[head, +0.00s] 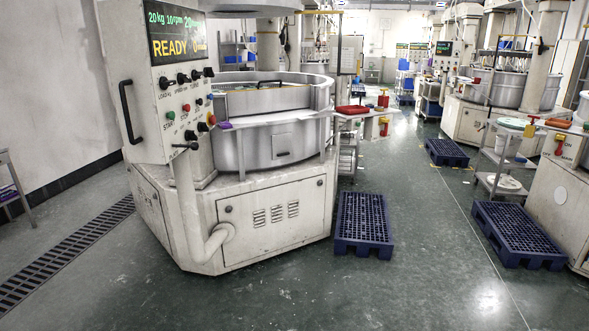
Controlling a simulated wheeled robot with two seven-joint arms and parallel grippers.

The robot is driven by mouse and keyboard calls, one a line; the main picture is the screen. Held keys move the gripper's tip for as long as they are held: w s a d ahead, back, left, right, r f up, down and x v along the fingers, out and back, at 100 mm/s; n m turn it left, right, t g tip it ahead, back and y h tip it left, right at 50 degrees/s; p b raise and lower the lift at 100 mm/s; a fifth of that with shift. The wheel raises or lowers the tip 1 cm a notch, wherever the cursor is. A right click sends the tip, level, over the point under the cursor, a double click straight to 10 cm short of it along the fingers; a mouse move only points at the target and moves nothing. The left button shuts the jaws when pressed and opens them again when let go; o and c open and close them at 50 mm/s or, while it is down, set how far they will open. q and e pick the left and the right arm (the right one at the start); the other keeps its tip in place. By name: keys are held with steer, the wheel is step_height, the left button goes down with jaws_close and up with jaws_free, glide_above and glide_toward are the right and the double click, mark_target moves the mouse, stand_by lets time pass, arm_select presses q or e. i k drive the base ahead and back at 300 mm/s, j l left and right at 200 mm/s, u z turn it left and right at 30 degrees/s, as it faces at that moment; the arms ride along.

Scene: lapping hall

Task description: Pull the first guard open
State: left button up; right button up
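The nearest lapping machine stands left of centre on a white cabinet base (275,228). A curved grey metal guard (255,147) wraps the front of its round tub, with a small pale plate (281,146) on its face. I cannot tell for sure whether this guard is shut; no clear gap shows in its front. A dark curved bar (263,83) shows above the tub's far side. The control panel (170,90) hangs at the left and reads READY. It hides part of the tub's left side. Neither of my grippers is in view.
A blue pallet (364,222) lies right of the machine base. A side stand with a red item (352,109) is behind it. More blue pallets (515,230) and machines line the right. The green floor in front is clear; a drain grate (60,255) runs at left.

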mark_target(245, 102)
steer(key=i, duration=2.75)
